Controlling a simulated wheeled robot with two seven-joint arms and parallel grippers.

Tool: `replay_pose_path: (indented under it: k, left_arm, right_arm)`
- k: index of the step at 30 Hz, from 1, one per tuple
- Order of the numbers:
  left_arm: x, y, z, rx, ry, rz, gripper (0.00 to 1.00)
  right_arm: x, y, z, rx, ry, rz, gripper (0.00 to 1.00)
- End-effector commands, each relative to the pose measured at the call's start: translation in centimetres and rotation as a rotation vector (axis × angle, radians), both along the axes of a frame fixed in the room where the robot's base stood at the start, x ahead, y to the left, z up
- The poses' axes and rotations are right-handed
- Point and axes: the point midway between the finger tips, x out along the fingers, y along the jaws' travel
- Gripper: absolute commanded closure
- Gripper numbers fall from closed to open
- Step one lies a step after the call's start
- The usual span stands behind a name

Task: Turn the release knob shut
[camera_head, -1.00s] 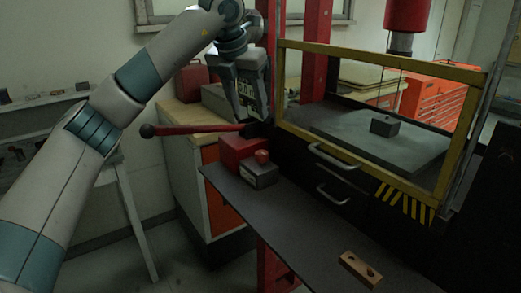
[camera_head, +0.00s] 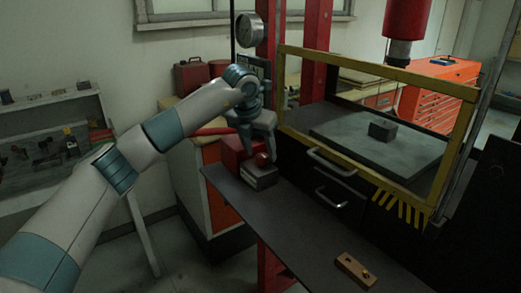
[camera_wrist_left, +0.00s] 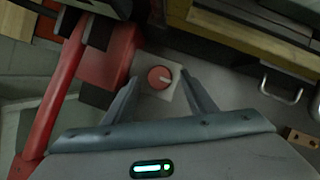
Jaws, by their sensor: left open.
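The release knob (camera_wrist_left: 160,77) is a round red knob with a pale mark, on a light grey block. In the head view the knob (camera_head: 262,159) sits on top of the small grey box (camera_head: 259,178) at the shelf's far left end. My left gripper (camera_head: 262,151) is open and points down just above the knob, partly covering it. In the left wrist view the two fingertips (camera_wrist_left: 160,75) lie on either side of the knob, with gaps showing. Whether they are down at its height I cannot tell. My right gripper is not in view.
A red pump body (camera_head: 231,153) stands beside the grey box, and its red lever (camera_wrist_left: 57,110) runs close left of the gripper. The yellow-framed guard (camera_head: 375,71) stands to the right. A wooden block (camera_head: 355,270) lies on the dark shelf (camera_head: 300,225), otherwise largely clear.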

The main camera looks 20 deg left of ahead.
Motion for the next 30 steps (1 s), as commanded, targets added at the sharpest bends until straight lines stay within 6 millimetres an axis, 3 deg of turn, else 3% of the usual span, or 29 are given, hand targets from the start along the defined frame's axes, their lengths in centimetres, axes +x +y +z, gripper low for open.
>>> replay_pose_path:
  k: [7, 14, 15, 20, 30]
  left_arm:
    - [0.5, 0.0, -1.1, 0.001, 0.0, 0.0, 0.49]
    - [0.5, 0.0, -1.2, 0.001, 0.0, 0.0, 0.49]
    - [0.5, 0.0, -1.2, 0.001, 0.0, 0.0, 0.51]
    - [0.5, 0.0, -1.2, 0.001, 0.0, 0.0, 0.9]
    - [0.5, 0.0, -1.2, 0.0, 0.0, -0.018, 0.9]
  right_arm:
    - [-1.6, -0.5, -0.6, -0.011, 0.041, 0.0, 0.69]
    - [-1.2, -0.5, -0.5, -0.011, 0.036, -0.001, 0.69]
    - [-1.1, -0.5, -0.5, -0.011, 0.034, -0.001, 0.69]
    - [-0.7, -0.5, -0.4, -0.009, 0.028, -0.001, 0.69]
    - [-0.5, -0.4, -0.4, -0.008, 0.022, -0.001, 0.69]
